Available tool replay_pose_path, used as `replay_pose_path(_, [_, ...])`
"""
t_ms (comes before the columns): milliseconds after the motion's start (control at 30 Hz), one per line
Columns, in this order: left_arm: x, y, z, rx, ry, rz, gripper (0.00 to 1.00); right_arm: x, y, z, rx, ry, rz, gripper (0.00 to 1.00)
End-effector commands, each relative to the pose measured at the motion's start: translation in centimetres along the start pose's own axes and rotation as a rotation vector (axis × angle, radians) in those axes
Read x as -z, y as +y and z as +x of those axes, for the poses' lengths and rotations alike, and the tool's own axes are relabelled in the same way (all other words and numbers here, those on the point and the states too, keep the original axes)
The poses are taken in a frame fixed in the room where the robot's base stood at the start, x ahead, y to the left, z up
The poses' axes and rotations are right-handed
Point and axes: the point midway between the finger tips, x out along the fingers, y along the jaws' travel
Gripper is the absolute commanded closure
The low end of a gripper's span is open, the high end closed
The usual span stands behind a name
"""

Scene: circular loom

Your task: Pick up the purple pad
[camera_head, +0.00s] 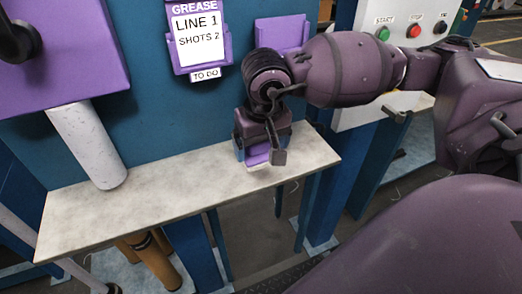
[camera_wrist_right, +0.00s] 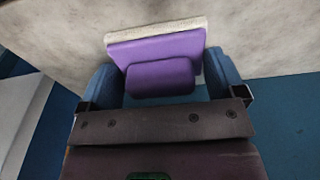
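The purple pad (camera_head: 258,154) lies on the pale shelf (camera_head: 180,197) near its right end, mostly hidden by my right gripper (camera_head: 257,158). In the right wrist view the pad (camera_wrist_right: 158,48) shows a flat purple plate with a whitish layer under it and a raised purple block (camera_wrist_right: 160,78) on top. My right gripper (camera_wrist_right: 161,70) has its blue fingers apart, one on each side of the raised block. Gaps show between the block and both fingers. My left gripper is not in view.
A blue wall panel stands behind the shelf, with a GREASE sign (camera_head: 200,40) and a purple holder (camera_head: 282,33). A purple box (camera_head: 65,60) and a white cylinder (camera_head: 88,145) are at the left. A control box with buttons (camera_head: 414,31) is at the right. The middle of the shelf is clear.

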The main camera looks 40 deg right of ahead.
Motion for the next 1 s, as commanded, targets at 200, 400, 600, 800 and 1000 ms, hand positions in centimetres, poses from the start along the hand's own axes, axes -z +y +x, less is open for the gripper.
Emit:
replay_pose_path(200, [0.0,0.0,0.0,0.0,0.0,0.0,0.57,0.0,0.0,0.0,0.0,0.001,0.0,0.36])
replay_pose_path(400, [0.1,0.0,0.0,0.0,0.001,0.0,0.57,0.2,0.0,-0.7,0.0,0.003,0.0,0.36])
replay_pose_path(600, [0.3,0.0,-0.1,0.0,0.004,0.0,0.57,0.6,0.0,-3.9,0.001,0.008,0.001,0.36])
replay_pose_path(800, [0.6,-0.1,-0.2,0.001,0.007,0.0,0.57,1.2,0.0,-9.0,0.002,0.009,0.001,0.36])
replay_pose_path(1000, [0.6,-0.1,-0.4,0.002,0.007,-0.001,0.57,1.8,0.0,-13.9,0.001,0.006,0.001,0.36])
